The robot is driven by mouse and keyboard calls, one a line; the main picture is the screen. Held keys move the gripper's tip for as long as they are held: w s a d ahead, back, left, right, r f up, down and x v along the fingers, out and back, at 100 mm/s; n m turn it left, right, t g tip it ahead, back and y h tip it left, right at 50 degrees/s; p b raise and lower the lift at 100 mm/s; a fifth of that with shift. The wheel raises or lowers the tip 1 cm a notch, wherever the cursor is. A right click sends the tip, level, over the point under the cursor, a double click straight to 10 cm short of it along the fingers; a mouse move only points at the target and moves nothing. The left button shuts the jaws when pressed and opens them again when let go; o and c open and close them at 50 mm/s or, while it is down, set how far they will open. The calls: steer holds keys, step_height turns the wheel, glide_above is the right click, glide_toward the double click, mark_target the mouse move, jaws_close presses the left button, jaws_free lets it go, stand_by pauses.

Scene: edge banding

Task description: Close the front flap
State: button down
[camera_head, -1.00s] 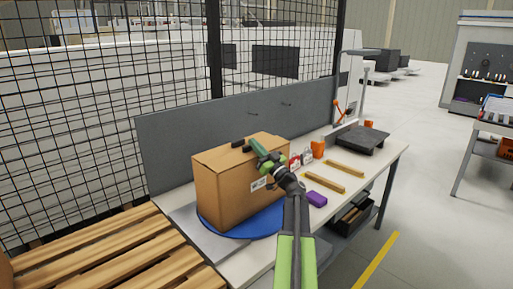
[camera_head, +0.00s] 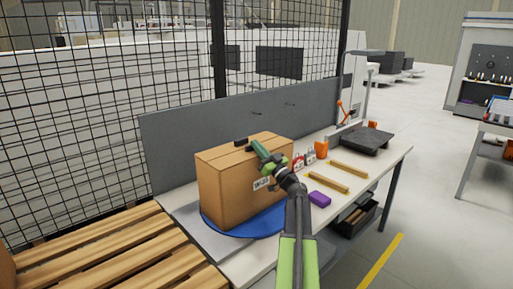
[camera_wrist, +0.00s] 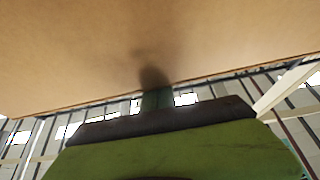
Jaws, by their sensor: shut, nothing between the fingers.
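The cardboard box (camera_head: 228,190) stands upright on a round blue turntable (camera_head: 215,230) on the workbench. Its top (camera_head: 218,153) looks flat, with a seam along it. The front flap cannot be told apart clearly from the rest of the top, and my arm hides part of the right end. My gripper (camera_head: 250,147) is shut and empty at the top of the box, near its right part. In the wrist view, cardboard (camera_wrist: 80,50) fills the upper half, very close to the gripper (camera_wrist: 156,98), with a dark shadow at its tip. Contact cannot be told.
A purple block (camera_head: 320,198), two yellow bars (camera_head: 328,179), an orange cup (camera_head: 321,149) and a dark plate (camera_head: 365,139) lie right of the box. A grey panel (camera_head: 180,145) stands behind. A wooden pallet (camera_head: 115,255) is at the lower left.

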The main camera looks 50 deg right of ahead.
steer(key=r+p, duration=0.4)
steer(key=r, duration=0.1)
steer(key=shift+s+a, duration=0.1)
steer(key=shift+a, duration=0.1)
steer(key=b+v, duration=0.4)
steer(key=v, duration=0.6)
steer(key=shift+s+d, duration=0.2)
steer(key=shift+s, duration=0.1)
steer(key=shift+r, duration=0.1)
